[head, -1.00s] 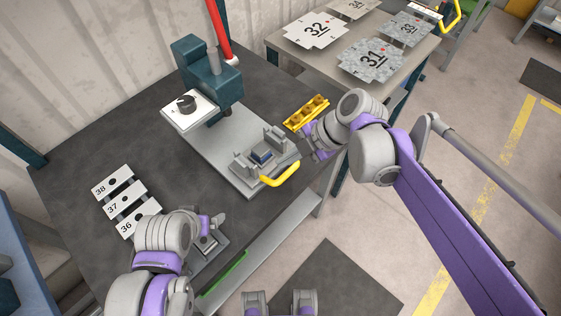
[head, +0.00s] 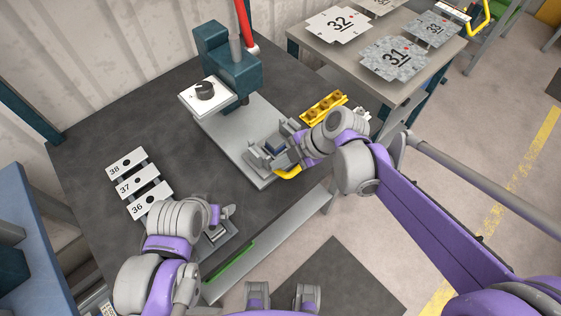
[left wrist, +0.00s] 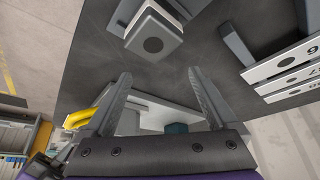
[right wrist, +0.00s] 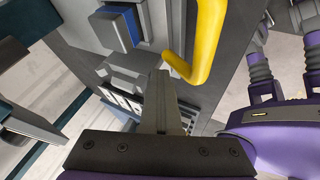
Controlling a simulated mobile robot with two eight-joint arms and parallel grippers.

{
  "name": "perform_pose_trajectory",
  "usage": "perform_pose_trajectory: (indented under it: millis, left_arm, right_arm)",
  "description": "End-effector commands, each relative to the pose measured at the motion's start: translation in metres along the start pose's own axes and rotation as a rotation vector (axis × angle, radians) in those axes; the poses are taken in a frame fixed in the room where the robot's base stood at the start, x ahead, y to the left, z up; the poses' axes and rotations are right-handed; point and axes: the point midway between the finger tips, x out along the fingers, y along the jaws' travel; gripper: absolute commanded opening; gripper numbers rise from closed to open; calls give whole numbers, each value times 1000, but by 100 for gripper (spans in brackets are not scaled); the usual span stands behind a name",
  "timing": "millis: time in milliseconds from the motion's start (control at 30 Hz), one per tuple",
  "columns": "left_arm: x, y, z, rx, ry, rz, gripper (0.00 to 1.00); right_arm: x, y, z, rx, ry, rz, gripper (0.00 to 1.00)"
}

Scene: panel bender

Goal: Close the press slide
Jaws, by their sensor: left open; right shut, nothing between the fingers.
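The press has a teal head (head: 232,68) and a grey bed (head: 215,138). Its slide (head: 258,160), a grey fixture with a blue piece, sits at the bed's front end, out from under the head. The slide's yellow handle (head: 287,174) is partly hidden by my right gripper (head: 277,160), which is over the slide beside the handle. In the right wrist view my right fingers (right wrist: 161,95) are shut and empty, next to the yellow handle (right wrist: 207,42). My left gripper (head: 228,213) is open and empty near the table's front edge; its spread fingers show in the left wrist view (left wrist: 160,98).
Plates 36, 37 and 38 (head: 139,185) lie on the table's left. A yellow block (head: 323,106) with round recesses is right of the press. A second table (head: 375,85) with numbered plates stands behind right. A small grey box (head: 218,237) is below my left gripper.

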Motion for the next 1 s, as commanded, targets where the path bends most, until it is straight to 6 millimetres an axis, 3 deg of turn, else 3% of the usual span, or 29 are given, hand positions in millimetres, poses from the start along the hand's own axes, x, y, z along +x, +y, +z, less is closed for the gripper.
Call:
perform_pose_trajectory:
  millis: [300,500,1000]
  left_arm:
    - [2,0,1,0,-1,0,92]
    - [0,0,0,0,0,0,92]
    - [0,0,0,0,0,0,92]
  right_arm:
    - [39,73,0,-3,1,1,0]
    - [58,110,0,-3,0,2,0]
    - [64,121,-1,0,0,7,0]
